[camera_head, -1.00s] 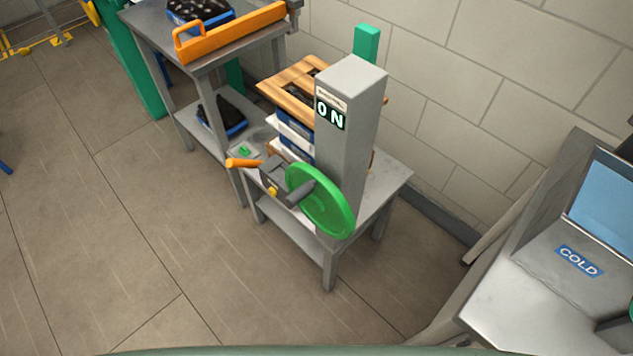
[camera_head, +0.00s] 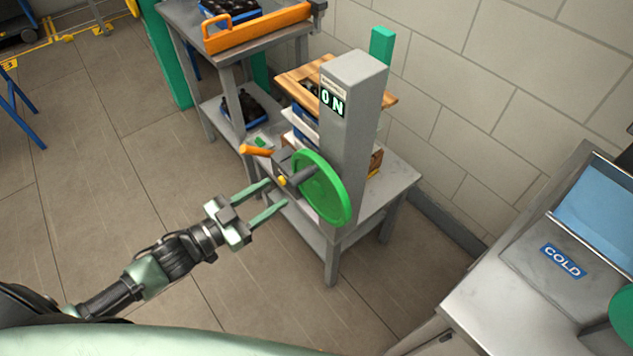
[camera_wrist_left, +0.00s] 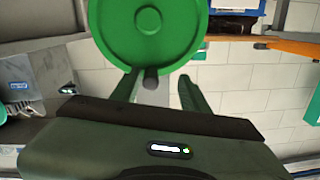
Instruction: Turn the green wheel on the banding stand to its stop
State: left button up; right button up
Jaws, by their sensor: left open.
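The green wheel (camera_head: 322,188) is mounted on the side of the grey column (camera_head: 352,110) of the banding stand, whose sign reads ON. A dark grey peg-like handle (camera_head: 301,177) sticks out from the wheel. My left gripper (camera_head: 278,195) is open and empty, its green fingers pointing at the wheel from the left. In the left wrist view the wheel (camera_wrist_left: 148,30) fills the top, and the round end of its handle (camera_wrist_left: 151,78) shows between my two fingers (camera_wrist_left: 155,85). I cannot tell whether they touch it. My right gripper is not in view.
An orange lever (camera_head: 256,150) sticks out left of the stand. A grey shelf table (camera_head: 190,30) with an orange rail (camera_head: 262,26) stands behind left. A counter with a COLD label (camera_head: 562,261) is at right. The floor in front (camera_head: 240,290) is clear.

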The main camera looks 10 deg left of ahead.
aim_at(297, 176)
pick_arm(q)
jog(key=shift+s+d+r+m+h, duration=0.1)
jog(key=shift+d+r+m+h, duration=0.3)
jog(key=shift+d+r, duration=0.65)
jog(key=p+x, duration=0.1)
jog(key=x, duration=0.5)
jog(key=shift+a+p, duration=0.15)
jog(key=shift+p, duration=0.2)
jog(key=shift+w+d, duration=0.35)
jog(key=shift+w, duration=0.2)
grip_shut()
jog(key=shift+f, duration=0.1)
